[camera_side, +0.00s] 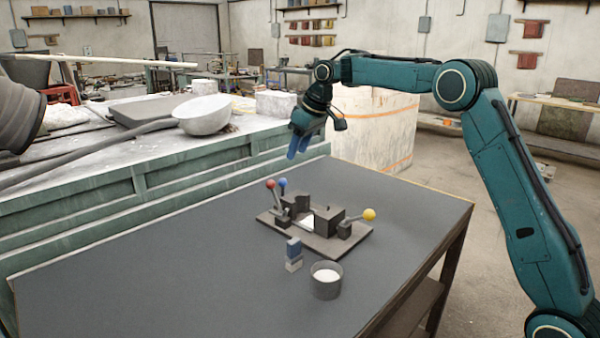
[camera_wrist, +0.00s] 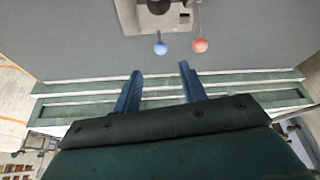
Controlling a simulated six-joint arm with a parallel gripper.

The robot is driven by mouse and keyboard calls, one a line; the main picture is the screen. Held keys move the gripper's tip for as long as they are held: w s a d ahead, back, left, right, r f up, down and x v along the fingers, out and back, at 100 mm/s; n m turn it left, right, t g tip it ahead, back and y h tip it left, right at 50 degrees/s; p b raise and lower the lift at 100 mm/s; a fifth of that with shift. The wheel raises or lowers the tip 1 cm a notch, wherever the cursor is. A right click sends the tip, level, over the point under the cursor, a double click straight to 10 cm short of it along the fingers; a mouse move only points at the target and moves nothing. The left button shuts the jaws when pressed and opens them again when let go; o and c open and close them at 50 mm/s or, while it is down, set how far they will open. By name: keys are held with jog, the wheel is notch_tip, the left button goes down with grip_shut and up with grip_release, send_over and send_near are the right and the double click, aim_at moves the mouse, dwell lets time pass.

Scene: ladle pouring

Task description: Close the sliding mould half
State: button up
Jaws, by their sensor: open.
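The mould stands on a dark base plate (camera_side: 352,243) on the table. Its two dark halves, a left block (camera_side: 297,203) and a right block (camera_side: 329,221), are apart, with a pale patch showing in the gap. Levers with a red ball (camera_side: 271,184) and a blue ball (camera_side: 283,182) rise at the left end, and one with a yellow ball (camera_side: 369,214) at the right. The wrist view shows the blue ball (camera_wrist: 160,48) and red ball (camera_wrist: 200,46) beyond my fingertips. My gripper (camera_side: 298,153) is open and empty, above and behind the mould, touching nothing.
A dark cup (camera_side: 326,285) with white contents and a small blue-and-grey block (camera_side: 293,252) stand in front of the mould. Behind the table is a green bench (camera_side: 130,188) with a pale bowl (camera_side: 203,115). The table's left and front are clear.

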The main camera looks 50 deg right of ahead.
aim_at(285, 180)
jog(key=shift+f, duration=0.15)
jog(key=x, duration=1.3)
jog(key=shift+w+a+f, duration=0.15)
jog(key=shift+w+f, duration=0.05)
grip_shut()
